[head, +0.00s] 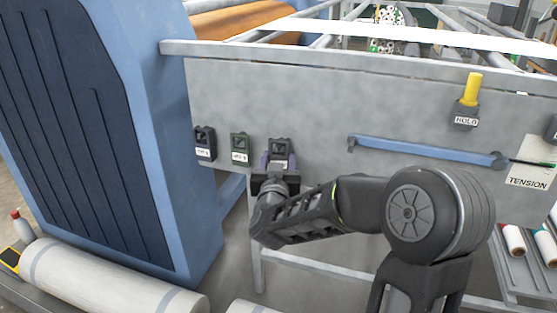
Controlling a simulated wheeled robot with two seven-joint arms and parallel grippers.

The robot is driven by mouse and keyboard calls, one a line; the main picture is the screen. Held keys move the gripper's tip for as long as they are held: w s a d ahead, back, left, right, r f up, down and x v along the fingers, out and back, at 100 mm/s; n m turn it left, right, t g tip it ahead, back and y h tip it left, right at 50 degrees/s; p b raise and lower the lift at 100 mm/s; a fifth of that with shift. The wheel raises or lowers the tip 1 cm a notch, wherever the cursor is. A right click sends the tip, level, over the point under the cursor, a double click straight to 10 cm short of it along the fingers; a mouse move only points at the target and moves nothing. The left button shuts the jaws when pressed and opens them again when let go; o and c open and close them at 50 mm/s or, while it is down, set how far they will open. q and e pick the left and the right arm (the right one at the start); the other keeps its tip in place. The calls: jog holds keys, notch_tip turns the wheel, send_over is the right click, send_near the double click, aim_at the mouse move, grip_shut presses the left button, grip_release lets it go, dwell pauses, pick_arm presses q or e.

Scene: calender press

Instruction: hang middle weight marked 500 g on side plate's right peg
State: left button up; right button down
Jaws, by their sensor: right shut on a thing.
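The grey side plate (320,100) spans the middle of the head view. Two small dark blocks with white labels, a left one (204,140) and one to its right (240,146), sit against it; their labels are too small to read surely. A third dark block (280,147) is in line to their right, between the purple-sided fingers of my right gripper (279,163). No peg shows clearly. My left gripper is not in view.
A blue bar (425,150) runs along the plate to the right, near a TENSION label (528,182). A yellow handle marked HOLD (471,90) is above it. A blue machine frame (165,120) stands left. Pale rolls (100,282) lie below left.

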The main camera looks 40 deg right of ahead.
jog(key=c, duration=0.9)
grip_release()
jog(key=shift+r, duration=0.1)
jog(key=shift+c, duration=0.2)
jog(key=o, duration=0.4)
jog(key=shift+c, duration=0.2)
jog(key=shift+f, duration=0.2)
jog(key=v, duration=0.8)
jog(key=shift+r, duration=0.15)
jog(key=shift+w, duration=0.1)
